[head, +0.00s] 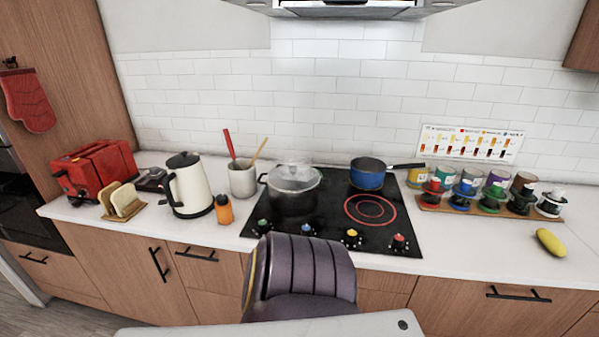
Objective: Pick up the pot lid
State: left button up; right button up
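A clear, glass-like pot lid (295,174) sits on top of the dark pot (293,200) at the back left of the black cooktop. The lid looks see-through, and faint haze shows over it. Its knob is hard to make out. The pot has dark side handles. Neither of my grippers is in the head view.
A blue saucepan (367,178) stands right of the pot, its handle pointing right. A utensil crock (242,179), a white kettle (189,187) and an orange bottle (224,209) stand to the left.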

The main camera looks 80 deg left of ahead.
aim_at(273, 181)
jog(key=u, duration=2.85)
